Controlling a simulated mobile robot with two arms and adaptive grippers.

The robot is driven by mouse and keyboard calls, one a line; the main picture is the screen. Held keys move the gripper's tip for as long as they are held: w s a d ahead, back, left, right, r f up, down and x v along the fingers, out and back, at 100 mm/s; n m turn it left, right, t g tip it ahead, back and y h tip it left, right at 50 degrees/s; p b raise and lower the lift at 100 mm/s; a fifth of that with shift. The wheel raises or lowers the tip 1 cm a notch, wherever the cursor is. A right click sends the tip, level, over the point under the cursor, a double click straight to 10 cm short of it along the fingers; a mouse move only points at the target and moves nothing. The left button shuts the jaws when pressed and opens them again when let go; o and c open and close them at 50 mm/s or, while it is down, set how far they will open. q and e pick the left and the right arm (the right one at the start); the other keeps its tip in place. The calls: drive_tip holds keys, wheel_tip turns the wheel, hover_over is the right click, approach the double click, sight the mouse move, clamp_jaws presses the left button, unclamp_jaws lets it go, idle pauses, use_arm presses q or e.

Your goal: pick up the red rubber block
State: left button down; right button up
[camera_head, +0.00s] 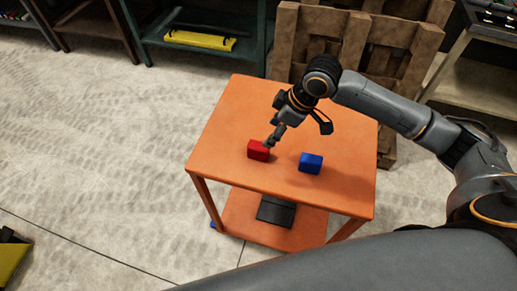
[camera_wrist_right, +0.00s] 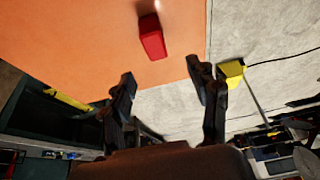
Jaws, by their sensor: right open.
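The red rubber block (camera_head: 258,151) lies on the orange table (camera_head: 225,125), left of the middle of its top. My right gripper (camera_head: 270,142) is just above and behind the block in the head view, and its fingertips overlap the block's upper edge. In the right wrist view the red block (camera_wrist_right: 152,38) is ahead of the open fingers (camera_wrist_right: 163,82), a little left of the gap's middle. The fingers are apart and nothing is between them. My left gripper is not in view.
A blue block (camera_head: 311,163) sits on the table right of the red one. A dark flat object (camera_head: 276,211) lies on the lower shelf. Wooden pallets (camera_head: 350,45) stand behind the table. A yellow case (camera_head: 200,40) lies on a rear shelf.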

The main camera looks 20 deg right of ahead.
sight(260, 146)
drive_tip(key=x, duration=0.2)
drive_tip(key=p+x, duration=0.1)
drive_tip(key=x, duration=0.4)
drive_tip(key=shift+w+d+f, duration=0.2)
drive_tip(key=shift+w+d, duration=0.15)
drive_tip(key=shift+w, duration=0.05)
drive_tip(key=p+x, duration=0.2)
drive_tip(key=x, duration=0.2)
drive_tip(key=shift+f, duration=0.45)
drive_tip(key=shift+a+f, duration=0.1)
drive_tip(key=shift+f, duration=0.15)
clamp_jaws()
